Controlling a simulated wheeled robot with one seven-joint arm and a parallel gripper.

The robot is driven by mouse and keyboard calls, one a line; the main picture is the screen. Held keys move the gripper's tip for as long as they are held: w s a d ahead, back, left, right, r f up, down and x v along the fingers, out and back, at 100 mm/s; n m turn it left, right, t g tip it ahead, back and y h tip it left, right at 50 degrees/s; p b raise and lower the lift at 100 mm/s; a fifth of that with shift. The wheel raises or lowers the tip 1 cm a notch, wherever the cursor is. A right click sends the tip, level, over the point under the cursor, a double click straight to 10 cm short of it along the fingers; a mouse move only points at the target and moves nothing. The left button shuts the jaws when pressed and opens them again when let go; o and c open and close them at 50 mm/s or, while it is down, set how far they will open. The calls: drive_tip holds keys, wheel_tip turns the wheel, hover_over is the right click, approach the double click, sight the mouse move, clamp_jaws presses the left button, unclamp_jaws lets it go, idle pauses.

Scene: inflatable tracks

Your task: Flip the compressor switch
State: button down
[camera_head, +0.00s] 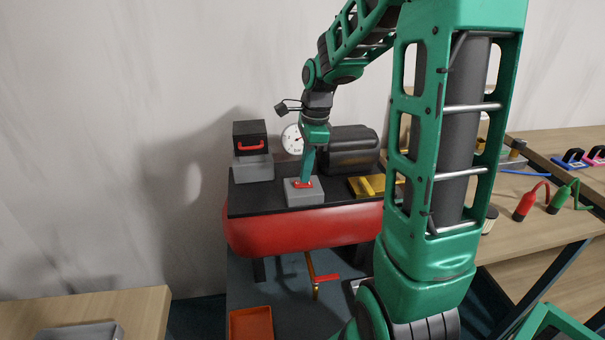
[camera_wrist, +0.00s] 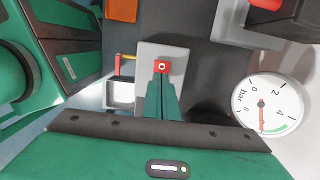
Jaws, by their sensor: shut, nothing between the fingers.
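The compressor has a red tank (camera_head: 300,235) under a black top plate (camera_head: 245,203). A light grey box (camera_head: 304,198) on that plate carries a small red switch (camera_head: 311,185). My gripper (camera_head: 304,182) points down with its fingers shut and empty, its tips right at the red switch. In the wrist view the closed green fingers (camera_wrist: 161,88) end at the red switch (camera_wrist: 162,67), which shows a white ring mark. The fingers hide part of the switch. I cannot tell whether they press on it or are just above it.
A black box with a red handle (camera_head: 250,137) stands to the left on the plate. A round pressure gauge (camera_head: 292,140), a black motor (camera_head: 352,150) and a yellow part (camera_head: 367,186) are close to my gripper. A wooden table (camera_head: 545,180) with tools is on the right.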

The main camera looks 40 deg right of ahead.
wheel_tip(320, 180, up, 13)
drive_tip(key=d, duration=0.1)
drive_tip(key=shift+s+d, duration=0.3)
drive_tip(key=shift+r, duration=0.1)
drive_tip(key=shift+w+a+r, duration=0.15)
drive_tip(key=shift+w+a, duration=0.1)
drive_tip(key=shift+a, duration=0.5)
approach(311, 183)
drive_tip(key=a+f, duration=0.1)
drive_tip(key=f, duration=0.1)
drive_tip(key=w+a+f, duration=0.1)
drive_tip(key=f, duration=0.1)
drive_tip(key=a+f, duration=0.2)
drive_tip(key=shift+w, duration=0.35)
